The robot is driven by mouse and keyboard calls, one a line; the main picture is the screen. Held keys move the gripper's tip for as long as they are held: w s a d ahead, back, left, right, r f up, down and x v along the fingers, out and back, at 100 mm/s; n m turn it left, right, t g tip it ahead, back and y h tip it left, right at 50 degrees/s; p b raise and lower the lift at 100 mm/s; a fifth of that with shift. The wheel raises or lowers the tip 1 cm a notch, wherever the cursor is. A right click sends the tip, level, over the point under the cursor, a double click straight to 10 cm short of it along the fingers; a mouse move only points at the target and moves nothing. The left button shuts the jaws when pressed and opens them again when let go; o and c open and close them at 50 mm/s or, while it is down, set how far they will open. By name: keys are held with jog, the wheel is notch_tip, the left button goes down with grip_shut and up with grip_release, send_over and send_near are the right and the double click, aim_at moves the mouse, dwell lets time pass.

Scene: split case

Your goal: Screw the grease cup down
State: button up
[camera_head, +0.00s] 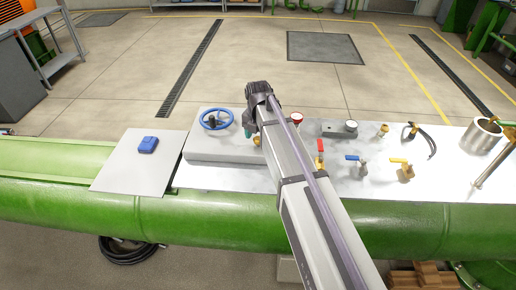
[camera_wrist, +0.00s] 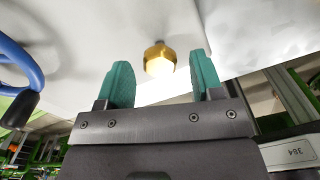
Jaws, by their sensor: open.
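The grease cup appears to be the brass hex-shaped cap (camera_wrist: 159,57) in the wrist view, with a bright pale face towards the camera. My gripper (camera_wrist: 160,72) is open, with one teal finger on each side of the brass cap in the picture. A gap shows between the cap and each finger, and nothing is held. In the head view, my gripper (camera_head: 248,131) is over the right part of the grey raised block (camera_head: 205,151). A small brass piece (camera_head: 257,141) shows beside it, partly hidden by my arm.
A blue handwheel (camera_head: 216,119) stands left of my gripper; its rim also shows in the wrist view (camera_wrist: 22,62). Several valves and gauges, including a yellow-handled valve (camera_head: 404,170), stand to the right.

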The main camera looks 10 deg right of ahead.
jog(key=shift+f, duration=0.35)
jog(key=c, duration=0.9)
jog(key=shift+m, duration=0.3)
